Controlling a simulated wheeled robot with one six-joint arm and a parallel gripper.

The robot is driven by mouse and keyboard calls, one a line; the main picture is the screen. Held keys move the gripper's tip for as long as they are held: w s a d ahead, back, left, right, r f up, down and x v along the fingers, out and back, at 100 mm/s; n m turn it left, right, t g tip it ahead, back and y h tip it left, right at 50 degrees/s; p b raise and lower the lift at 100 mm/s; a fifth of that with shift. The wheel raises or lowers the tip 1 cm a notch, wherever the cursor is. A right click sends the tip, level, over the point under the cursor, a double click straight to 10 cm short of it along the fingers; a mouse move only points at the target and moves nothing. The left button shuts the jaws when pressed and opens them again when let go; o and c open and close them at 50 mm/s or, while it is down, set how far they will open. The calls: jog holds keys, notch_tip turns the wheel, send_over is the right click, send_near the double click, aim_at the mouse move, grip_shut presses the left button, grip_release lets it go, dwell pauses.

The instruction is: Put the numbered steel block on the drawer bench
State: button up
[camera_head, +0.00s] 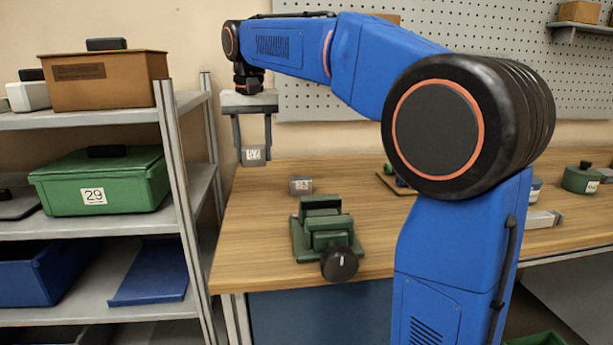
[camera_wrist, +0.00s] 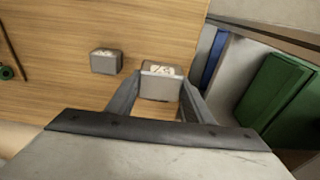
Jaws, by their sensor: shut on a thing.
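My gripper (camera_head: 254,152) is shut on a small grey steel block (camera_head: 254,158) with a white number label; the digits are too small to read surely. The held block also shows between the fingers in the wrist view (camera_wrist: 160,85). It hangs above the left back part of the wooden bench (camera_head: 255,235), apart from the top. A second grey labelled block (camera_head: 301,184) lies on the bench to the right of and lower than my gripper in the head view; it also shows in the wrist view (camera_wrist: 106,62). A blue front under the bench is partly hidden.
A green vise (camera_head: 325,232) with a dark knob stands near the bench's front edge. A metal shelf rack (camera_head: 172,140) with a green box (camera_head: 100,182) stands close on the left. Round green tins (camera_head: 580,180) stand at the right. The bench's left front is clear.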

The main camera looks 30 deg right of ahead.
notch_tip(320, 180, down, 10)
jog(key=shift+r, duration=0.15)
dwell(0.4)
jog(key=o, duration=1.3)
jog(key=r, duration=0.4)
jog(key=s+r, duration=0.1)
jog(key=r, duration=0.7)
jog(key=shift+s+a, duration=0.2)
